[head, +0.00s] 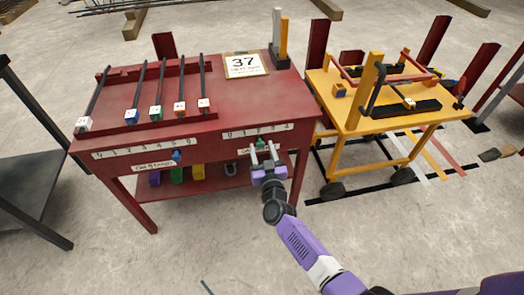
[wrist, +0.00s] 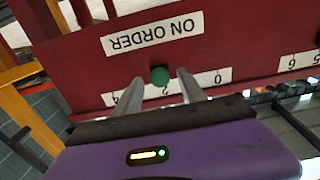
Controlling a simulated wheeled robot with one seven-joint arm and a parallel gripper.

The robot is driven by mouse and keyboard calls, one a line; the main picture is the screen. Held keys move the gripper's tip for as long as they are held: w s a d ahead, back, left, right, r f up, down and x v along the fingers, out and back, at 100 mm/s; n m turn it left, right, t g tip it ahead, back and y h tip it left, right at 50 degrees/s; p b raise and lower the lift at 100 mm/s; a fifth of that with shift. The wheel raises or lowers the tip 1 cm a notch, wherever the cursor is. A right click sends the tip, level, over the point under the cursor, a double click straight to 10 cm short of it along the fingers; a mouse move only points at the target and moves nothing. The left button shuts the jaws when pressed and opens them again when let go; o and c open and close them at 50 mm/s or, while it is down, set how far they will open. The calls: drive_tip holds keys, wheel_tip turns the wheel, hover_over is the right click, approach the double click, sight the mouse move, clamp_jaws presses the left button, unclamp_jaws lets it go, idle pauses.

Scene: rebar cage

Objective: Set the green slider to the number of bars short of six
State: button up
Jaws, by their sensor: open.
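The green slider (head: 261,144) is a small round knob on the front of the red table (head: 240,95), beside the ON ORDER label. In the wrist view, upside down, the green slider (wrist: 160,75) stands near the 2 of its number strip (wrist: 225,75); 0 and 4 also show, and my fingers cover the places between. My gripper (head: 265,150) is open, its fingers on either side of the knob; contact cannot be told. Several dark bars (head: 136,90) with white-faced tag blocks lie on the red rack on the table's left.
A blue slider (head: 177,155) sits near the high end of the left strip, above the ON STAND label (head: 153,166). Colored blocks (head: 176,175) lie on the lower shelf. A yellow cart (head: 350,120) stands close on the right.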

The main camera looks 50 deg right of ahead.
clamp_jaws()
idle(1.4)
